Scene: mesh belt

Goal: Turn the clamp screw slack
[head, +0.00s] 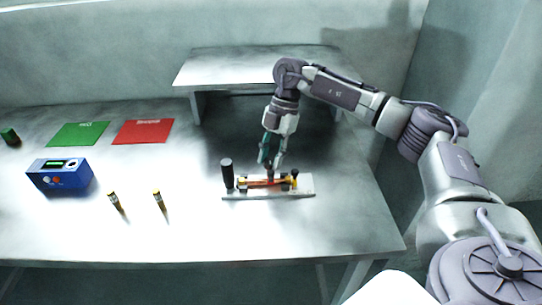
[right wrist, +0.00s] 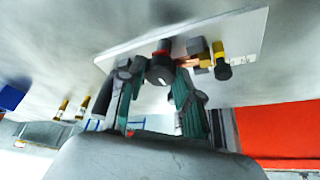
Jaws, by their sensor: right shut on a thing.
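A clamp fixture on a pale base plate (head: 306,191) lies on the table, with a black upright handle (head: 227,174) at its left end and orange and brass parts along its middle. My right gripper (head: 270,166) points down at the middle of the fixture. In the right wrist view the fingers of my right gripper (right wrist: 160,82) are shut on the clamp screw's dark round head (right wrist: 159,71). The base plate (right wrist: 222,32) fills the top there, with a brass part and a black knob (right wrist: 222,72) right of the fingers. My left gripper is not in view.
A raised shelf (head: 255,66) stands behind the fixture. To the left are a red mat (head: 143,131), a green mat (head: 80,133), a blue device (head: 60,175) and two small yellow-and-black cylinders (head: 115,201). The table front is clear.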

